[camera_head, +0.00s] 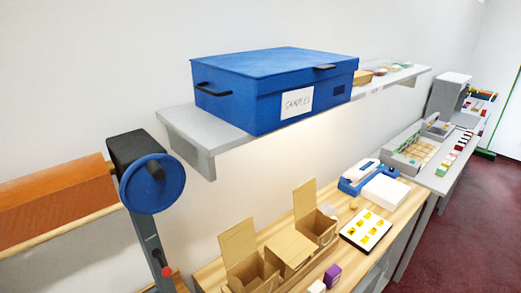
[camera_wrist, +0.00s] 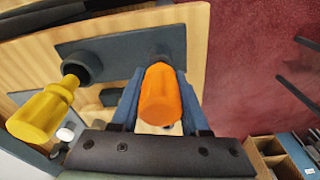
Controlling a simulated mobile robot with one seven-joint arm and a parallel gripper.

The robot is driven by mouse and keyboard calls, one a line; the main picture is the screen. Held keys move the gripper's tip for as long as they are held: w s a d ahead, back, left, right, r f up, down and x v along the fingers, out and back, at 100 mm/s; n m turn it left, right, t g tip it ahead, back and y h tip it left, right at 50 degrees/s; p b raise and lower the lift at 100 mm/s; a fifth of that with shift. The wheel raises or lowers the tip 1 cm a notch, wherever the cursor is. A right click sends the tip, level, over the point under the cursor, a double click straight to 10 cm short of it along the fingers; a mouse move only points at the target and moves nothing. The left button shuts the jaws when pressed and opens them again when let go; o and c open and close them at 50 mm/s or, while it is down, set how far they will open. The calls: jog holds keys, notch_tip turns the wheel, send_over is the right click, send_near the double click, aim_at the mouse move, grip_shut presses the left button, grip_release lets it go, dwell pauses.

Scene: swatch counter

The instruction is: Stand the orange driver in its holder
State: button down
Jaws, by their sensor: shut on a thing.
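In the wrist view, my gripper (camera_wrist: 160,82) is shut on the orange driver (camera_wrist: 161,98), with one blue-grey finger on each side of its handle. The handle's near end faces the camera, and its far end points toward a dark plate (camera_wrist: 120,42) on a pale wooden board. Whether the driver touches the plate or sits in an opening is hidden behind the handle. A yellow driver (camera_wrist: 42,112) is at the left, beside a dark round socket (camera_wrist: 80,66) on the plate. Neither driver can be made out in the head view.
In the head view, a blue box (camera_head: 275,90) sits on a grey shelf (camera_head: 190,140). Open cardboard boxes (camera_head: 292,252), a blue-and-white device (camera_head: 357,178) and a card with yellow patches (camera_head: 367,229) stand on the wooden counter.

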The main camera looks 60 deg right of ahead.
dwell(0.3)
jog(key=shift+c, duration=1.6)
grip_release()
jog(key=shift+o, duration=0.2)
jog(key=shift+o, duration=1.4)
jog(key=shift+r, duration=0.1)
notch_tip(320, 180, up, 6)
jog(key=p, duration=0.6)
